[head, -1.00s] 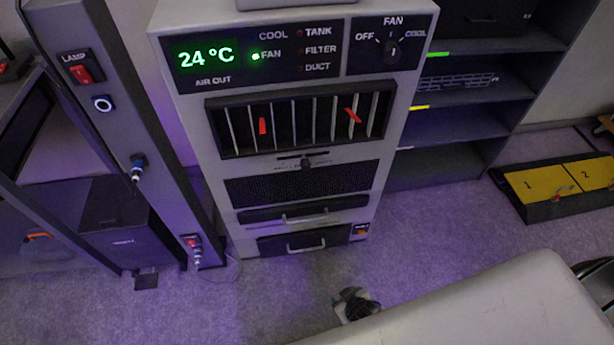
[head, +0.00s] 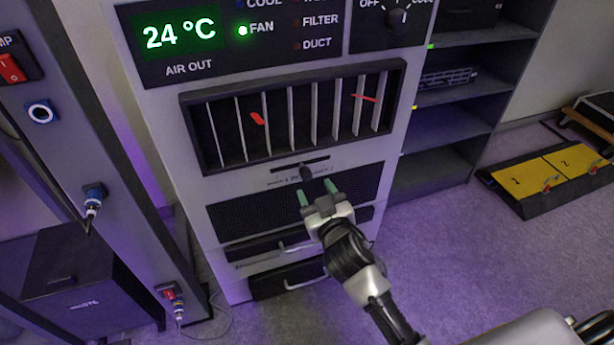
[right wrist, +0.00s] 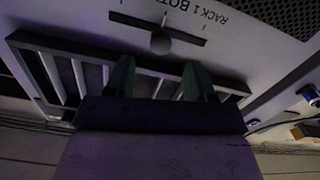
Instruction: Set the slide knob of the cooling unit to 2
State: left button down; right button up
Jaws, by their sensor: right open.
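The cooling unit (head: 160,125) is a tall grey cabinet with a green "24 °C" display. Its slide knob (head: 305,173) is small and dark, near the middle of a short horizontal slot below the louvred vent. My right gripper (head: 316,192) is open and empty, its green fingertips just below the knob in the head view. In the right wrist view the round knob (right wrist: 161,43) appears beyond the gap between the fingers (right wrist: 157,78), beside the lettering "RACK 1 BOT". I cannot tell the remaining distance to the knob. My left gripper is not in view.
The louvred vent (head: 288,112) with red strips sits above the slot. A dark mesh panel (head: 250,215) and drawers with handles are below it. A post with switches and plugs (head: 60,120) stands left. Shelves (head: 450,120) and a yellow numbered floor box (head: 545,172) are right.

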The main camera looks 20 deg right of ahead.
aim_at(308, 177)
jog(key=w, duration=0.6)
jog(key=shift+w+a, duration=0.1)
jog(key=shift+a, duration=0.05)
jog(key=shift+c, duration=0.3)
grip_shut()
